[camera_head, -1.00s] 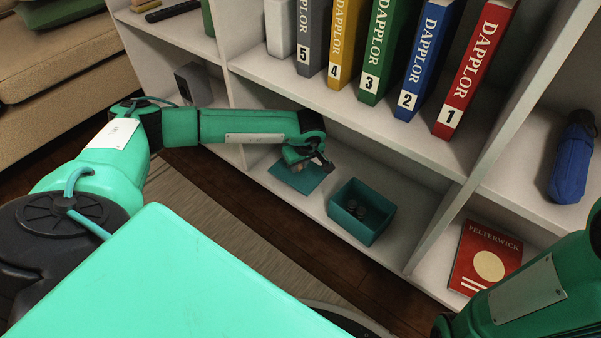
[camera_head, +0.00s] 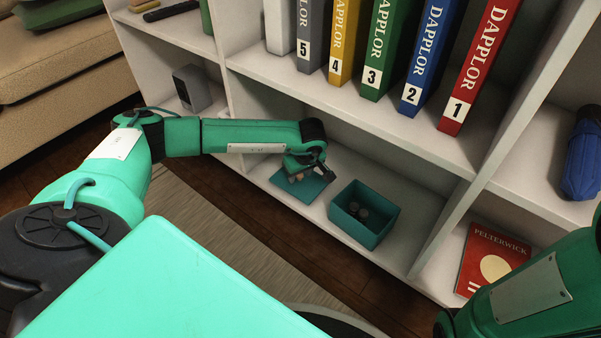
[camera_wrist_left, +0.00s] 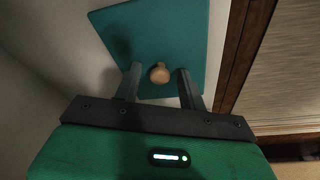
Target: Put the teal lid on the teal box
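The teal lid (camera_head: 318,186) is a flat square lying on the lowest shelf, left of the teal box (camera_head: 372,236). Its round wooden knob (camera_wrist_left: 159,73) shows in the left wrist view, where the lid (camera_wrist_left: 125,33) lies beneath my fingers. The box is open at the top, with a few small dark round things inside. My left gripper (camera_head: 322,172) is over the lid. In the wrist view my left gripper (camera_wrist_left: 159,78) is open, with a finger on each side of the knob and gaps between. My right gripper is out of view.
Numbered binders (camera_head: 374,60) stand on the shelf above. An upright divider (camera_head: 450,222) is right of the box, with a red book (camera_head: 487,255) beyond it. A grey box-shaped thing (camera_head: 192,88) stands at left. Bare shelf surrounds the lid and box.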

